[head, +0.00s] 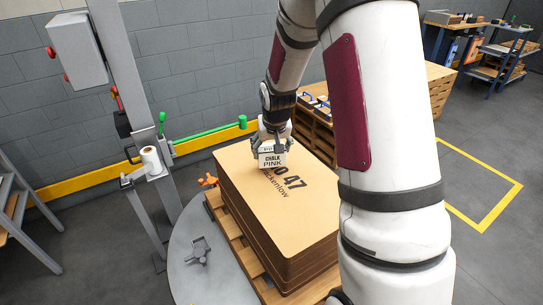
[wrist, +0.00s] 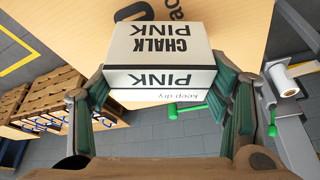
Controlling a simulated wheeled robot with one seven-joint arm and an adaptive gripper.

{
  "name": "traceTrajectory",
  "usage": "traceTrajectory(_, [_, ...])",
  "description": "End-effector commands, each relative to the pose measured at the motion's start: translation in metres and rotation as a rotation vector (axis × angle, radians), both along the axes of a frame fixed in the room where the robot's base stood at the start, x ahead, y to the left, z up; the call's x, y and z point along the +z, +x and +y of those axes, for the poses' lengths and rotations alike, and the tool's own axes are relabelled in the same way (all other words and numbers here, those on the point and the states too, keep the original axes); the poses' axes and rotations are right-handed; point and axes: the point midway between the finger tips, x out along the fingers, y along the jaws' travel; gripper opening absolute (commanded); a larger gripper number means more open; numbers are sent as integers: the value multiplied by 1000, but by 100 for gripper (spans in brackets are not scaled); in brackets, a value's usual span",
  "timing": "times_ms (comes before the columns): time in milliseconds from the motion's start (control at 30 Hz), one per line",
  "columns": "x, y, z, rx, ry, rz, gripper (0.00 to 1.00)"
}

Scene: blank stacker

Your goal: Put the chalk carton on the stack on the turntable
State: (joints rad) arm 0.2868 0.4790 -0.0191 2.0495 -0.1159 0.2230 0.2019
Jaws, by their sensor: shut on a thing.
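The chalk carton (head: 271,160) is a small white box with black "CHALK PINK" lettering. In the wrist view the carton (wrist: 155,62) sits between the green-padded fingers of my gripper (wrist: 165,88), which is shut on it. In the head view my gripper (head: 273,143) points down over the far part of the stack (head: 240,165), a tan block of sheets with black printing. The carton is at or just above the stack top; I cannot tell whether it touches. The stack rests on a wooden pallet on the grey turntable (head: 187,262).
A grey column (head: 137,75) with a paper roll (head: 151,160) stands left of the turntable. A green-tipped bar (head: 210,137) runs behind the stack. Wooden shelving (head: 318,135) stands behind to the right. The stack top around the carton is clear.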

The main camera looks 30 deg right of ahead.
Motion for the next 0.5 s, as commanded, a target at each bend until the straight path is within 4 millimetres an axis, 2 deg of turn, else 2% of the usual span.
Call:
traceTrajectory(200, [-28,-1,1,1,1,3,39])
traceTrajectory(500, [-30,0,1,0,0,0,39])
